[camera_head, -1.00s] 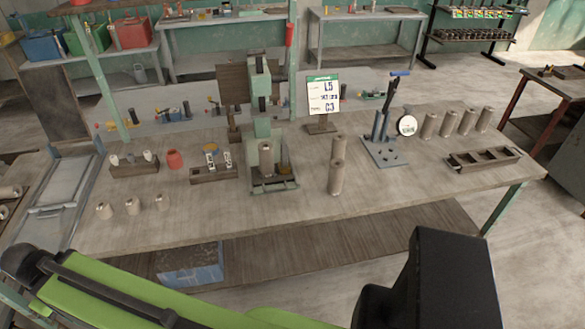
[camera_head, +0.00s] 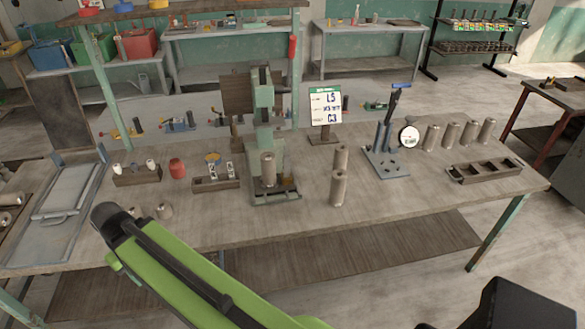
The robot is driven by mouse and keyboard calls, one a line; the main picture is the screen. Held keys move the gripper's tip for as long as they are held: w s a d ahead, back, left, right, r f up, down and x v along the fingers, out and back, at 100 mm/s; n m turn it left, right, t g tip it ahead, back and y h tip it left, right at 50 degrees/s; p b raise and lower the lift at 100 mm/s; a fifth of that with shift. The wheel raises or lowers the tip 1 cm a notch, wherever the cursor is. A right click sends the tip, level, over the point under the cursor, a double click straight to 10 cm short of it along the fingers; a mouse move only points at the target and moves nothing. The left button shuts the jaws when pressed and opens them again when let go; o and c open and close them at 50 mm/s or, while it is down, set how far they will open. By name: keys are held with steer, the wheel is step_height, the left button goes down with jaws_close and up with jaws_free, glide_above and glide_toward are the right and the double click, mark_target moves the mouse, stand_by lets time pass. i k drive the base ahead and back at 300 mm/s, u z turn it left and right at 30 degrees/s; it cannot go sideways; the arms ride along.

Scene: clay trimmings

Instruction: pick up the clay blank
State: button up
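Several grey-brown cylinders that look like clay blanks stand on the workbench (camera_head: 270,222). One blank (camera_head: 268,168) is upright in the green press (camera_head: 274,195). Two blanks stand close together right of the press, the front one (camera_head: 338,188) partly covering the rear one (camera_head: 341,157). A row of several blanks (camera_head: 450,135) stands at the right. I cannot tell which blank is meant. My green arm link crosses the lower left, its black end over the bench's front edge. No gripper fingers show.
Small short pieces (camera_head: 164,211) at the front left are partly hidden by my arm. A dark compartment tray (camera_head: 486,171), a blue-handled stand (camera_head: 386,150) and a sign (camera_head: 325,108) occupy the right and back. The bench's front middle is clear.

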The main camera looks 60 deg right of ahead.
mark_target(268, 161)
steer(key=z, duration=0.2)
steer(key=i, duration=1)
steer(key=z, duration=0.05)
